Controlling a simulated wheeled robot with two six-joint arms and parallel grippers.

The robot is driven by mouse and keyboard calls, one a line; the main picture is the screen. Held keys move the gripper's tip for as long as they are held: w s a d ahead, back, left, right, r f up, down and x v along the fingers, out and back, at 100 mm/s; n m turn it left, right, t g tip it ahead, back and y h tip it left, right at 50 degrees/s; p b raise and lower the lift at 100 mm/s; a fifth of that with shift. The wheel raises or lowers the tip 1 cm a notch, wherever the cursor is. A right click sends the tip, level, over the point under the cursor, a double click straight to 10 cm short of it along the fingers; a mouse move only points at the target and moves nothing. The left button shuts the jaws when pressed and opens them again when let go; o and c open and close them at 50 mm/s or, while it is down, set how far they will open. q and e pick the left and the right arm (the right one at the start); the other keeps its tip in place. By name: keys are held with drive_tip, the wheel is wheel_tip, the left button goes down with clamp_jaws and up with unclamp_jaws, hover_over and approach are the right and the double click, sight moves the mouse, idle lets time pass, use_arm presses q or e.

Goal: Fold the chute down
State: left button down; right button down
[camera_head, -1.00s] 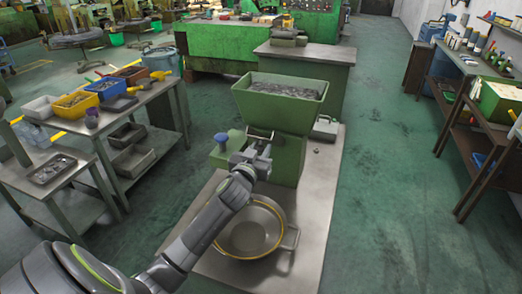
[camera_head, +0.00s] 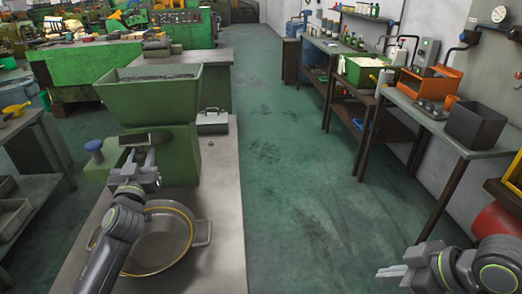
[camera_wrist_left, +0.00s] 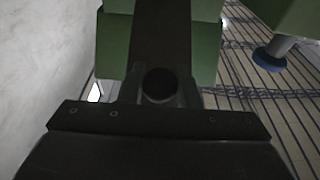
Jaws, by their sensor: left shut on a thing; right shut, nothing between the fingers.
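The green hopper machine (camera_head: 175,155) stands on a grey bench at the left in the head view. A dark chute (camera_head: 146,138) sticks out from its front below the hopper, with its far faces hidden. It shows in the left wrist view as a dark strip (camera_wrist_left: 160,35) between green machine parts. My left gripper (camera_head: 148,158) is at the chute's front, below its dark face. It is shut on a round dark knob (camera_wrist_left: 160,84) at the chute's near end. My right gripper (camera_head: 390,272) is shut and empty at the lower right, over the floor, well away from the machine.
A steel pan (camera_head: 165,245) with handles rests on the bench (camera_head: 222,225) below the chute. A blue knob (camera_head: 94,147) stands left of the chute. Side tables (camera_head: 450,135) line the right wall. The green floor (camera_head: 285,190) between is clear.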

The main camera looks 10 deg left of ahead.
use_arm(q)
drive_tip(key=f+b, duration=0.2)
drive_tip(key=b, duration=0.1)
drive_tip(key=f+b, duration=0.1)
drive_tip(key=b, duration=0.1)
drive_tip(key=shift+s+t, duration=0.3)
drive_tip(key=shift+t, duration=0.1)
drive_tip(key=shift+f, duration=0.1)
